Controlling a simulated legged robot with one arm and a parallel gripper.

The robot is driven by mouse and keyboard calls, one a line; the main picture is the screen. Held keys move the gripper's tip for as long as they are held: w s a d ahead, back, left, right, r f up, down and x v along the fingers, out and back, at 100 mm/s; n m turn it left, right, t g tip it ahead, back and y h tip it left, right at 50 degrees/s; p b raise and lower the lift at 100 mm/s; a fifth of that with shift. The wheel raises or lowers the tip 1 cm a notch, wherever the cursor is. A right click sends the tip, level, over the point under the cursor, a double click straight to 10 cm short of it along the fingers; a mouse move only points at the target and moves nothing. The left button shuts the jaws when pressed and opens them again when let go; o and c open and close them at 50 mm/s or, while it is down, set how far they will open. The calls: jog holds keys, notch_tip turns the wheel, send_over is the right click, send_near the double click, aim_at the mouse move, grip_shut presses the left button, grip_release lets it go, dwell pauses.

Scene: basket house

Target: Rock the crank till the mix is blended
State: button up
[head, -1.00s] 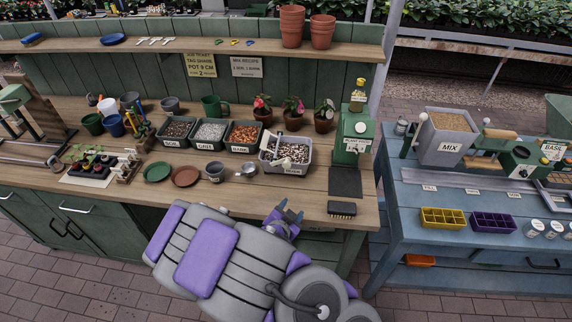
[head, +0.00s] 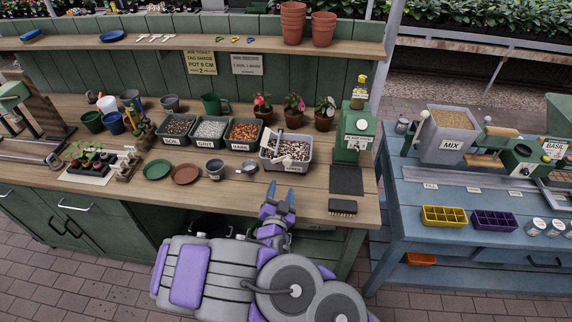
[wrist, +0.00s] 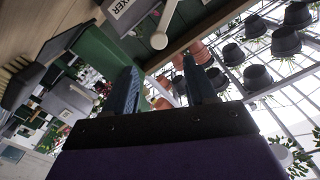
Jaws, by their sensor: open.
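The mixer (head: 294,168) is a grey tub on the green bench, filled with a mottled brown and white mix. Its pale crank handle (head: 278,143) stands up at the tub's left side. In the wrist view the mixer's label (wrist: 120,10) is cut off at the top, and the pale crank handle (wrist: 168,27) shows beside it. My gripper (head: 279,196) is open and empty at the bench's front edge, nearer to me than the mixer and apart from it. In the wrist view, my gripper's two fingers (wrist: 158,66) are spread with nothing between them.
Soil, grit and bark bins (head: 210,131) stand left of the mixer. A small grey cup (head: 215,168) and a metal scoop (head: 248,166) sit in front. A green dispenser (head: 354,136) and a black brush (head: 342,207) are to the right. Flower pots (head: 293,112) stand behind.

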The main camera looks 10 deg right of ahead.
aim_at(286, 164)
jog(key=shift+b+x, duration=1.35)
jog(key=shift+x, duration=5.25)
jog(key=shift+f, duration=0.1)
jog(key=shift+s, duration=0.1)
grip_shut()
